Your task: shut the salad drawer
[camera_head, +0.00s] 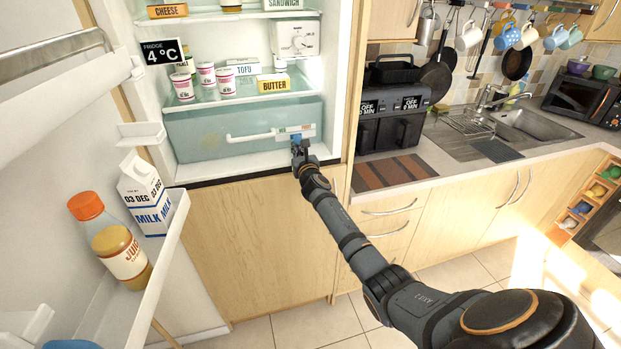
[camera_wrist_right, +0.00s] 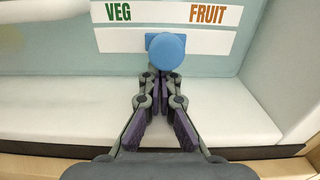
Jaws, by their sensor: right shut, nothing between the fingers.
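The salad drawer (camera_head: 200,135) is a translucent teal box at the bottom of the open fridge, with a white bar handle (camera_head: 250,137) across its front. Its front appears set back inside the fridge, behind a strip of white floor (camera_head: 225,168); whether it is fully in I cannot tell. In the right wrist view, a VEG and FRUIT label (camera_wrist_right: 155,14) sits above a white strip with a round blue knob (camera_wrist_right: 166,52). My right gripper (camera_head: 298,145) is shut and empty, its fingertips (camera_wrist_right: 161,80) at the knob's lower edge; contact is unclear. My left gripper is out of view.
The open fridge door with milk (camera_head: 145,195) and juice (camera_head: 112,245) stands at the left. Shelves above the drawer hold several tubs and butter (camera_head: 273,84). A counter with an air fryer (camera_head: 390,115) is at the right.

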